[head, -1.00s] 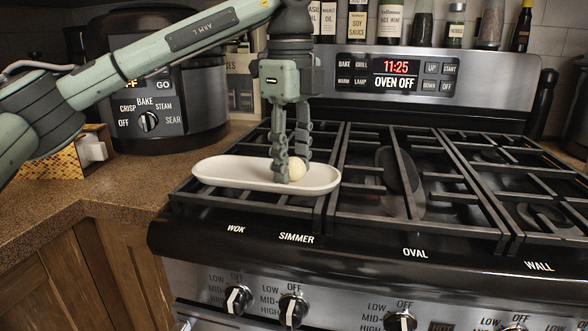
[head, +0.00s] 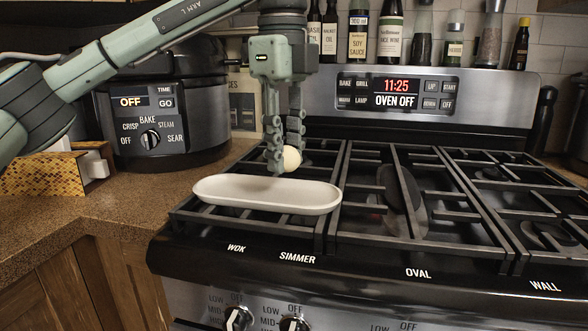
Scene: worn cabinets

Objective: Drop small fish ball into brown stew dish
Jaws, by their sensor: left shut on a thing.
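A small pale round ball, the fish ball (head: 291,159), is held between the fingers of my left gripper (head: 283,160). The gripper points down and is shut on the ball just above the back edge of a long white oval dish (head: 265,195). The dish sits on the left stove grates and looks empty. No brown stew dish shows clearly in view. My right gripper is not in view.
The black stove grates (head: 340,200) stretch to the right, with a dark spoon-like shape (head: 400,190) on or behind the middle ones. Bottles (head: 390,35) line the shelf above the oven panel. A black cooker (head: 165,110) and a patterned box (head: 45,172) stand on the left counter.

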